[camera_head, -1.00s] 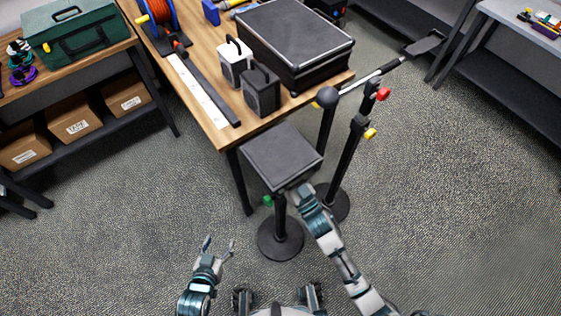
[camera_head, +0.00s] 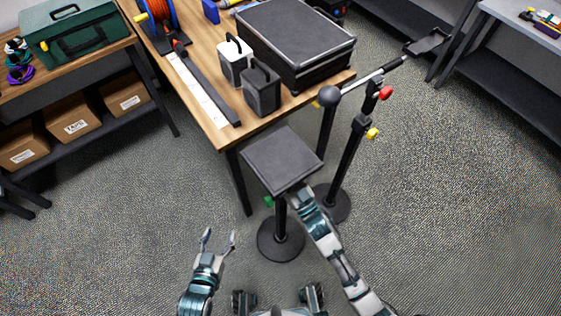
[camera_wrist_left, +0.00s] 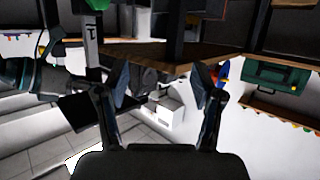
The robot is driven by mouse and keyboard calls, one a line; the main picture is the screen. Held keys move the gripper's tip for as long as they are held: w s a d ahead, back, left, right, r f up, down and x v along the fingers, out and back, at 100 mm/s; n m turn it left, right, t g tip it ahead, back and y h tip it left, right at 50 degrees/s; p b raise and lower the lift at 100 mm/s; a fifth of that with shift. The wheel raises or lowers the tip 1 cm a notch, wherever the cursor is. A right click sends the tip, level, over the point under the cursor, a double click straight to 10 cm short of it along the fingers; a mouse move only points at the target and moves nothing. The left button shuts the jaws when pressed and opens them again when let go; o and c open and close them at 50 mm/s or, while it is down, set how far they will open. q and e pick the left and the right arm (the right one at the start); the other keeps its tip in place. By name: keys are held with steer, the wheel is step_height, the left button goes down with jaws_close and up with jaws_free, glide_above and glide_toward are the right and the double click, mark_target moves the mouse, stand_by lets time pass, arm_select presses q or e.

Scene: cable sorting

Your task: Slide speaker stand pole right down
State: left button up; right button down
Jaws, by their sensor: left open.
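A speaker stand has a square dark top plate (camera_head: 282,160), a short black pole (camera_head: 281,218) and a round base (camera_head: 281,241). A green knob (camera_head: 268,201) sits on the pole just below the plate. My right arm reaches to the plate's front right edge; its gripper fingers are hidden under or behind the plate. My left gripper (camera_head: 219,236) is open and empty, left of the stand and apart from it. In the left wrist view its two fingers (camera_wrist_left: 160,86) are spread with nothing between them.
Behind the plate stand a second black stand (camera_head: 347,160) with red and yellow knobs and a ball-topped post (camera_head: 326,125). A wooden table (camera_head: 222,137) holds a black case (camera_head: 295,42) and two small speakers (camera_head: 262,90).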

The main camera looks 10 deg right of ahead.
step_height(320, 180, down, 8)
steer(key=b, duration=0.2)
steer(key=shift+b, duration=0.35)
steer(key=shift+f, duration=0.15)
steer(key=c, duration=0.9)
jaws_free()
steer(key=shift+f, duration=0.1)
arm_select(q)
step_height(320, 180, up, 7)
steer(key=w+d+t+h, duration=0.1)
steer(key=t, duration=0.5)
steer(key=shift+w+d+r+h, duration=0.2)
steer(key=shift+w+d+h, duration=0.1)
steer(key=shift+w+h, duration=0.1)
arm_select(e)
steer(key=shift+o, duration=0.5)
arm_select(q)
steer(key=shift+s, duration=0.1)
arm_select(e)
steer(key=shift+d, duration=0.1)
steer(key=v, duration=1.2)
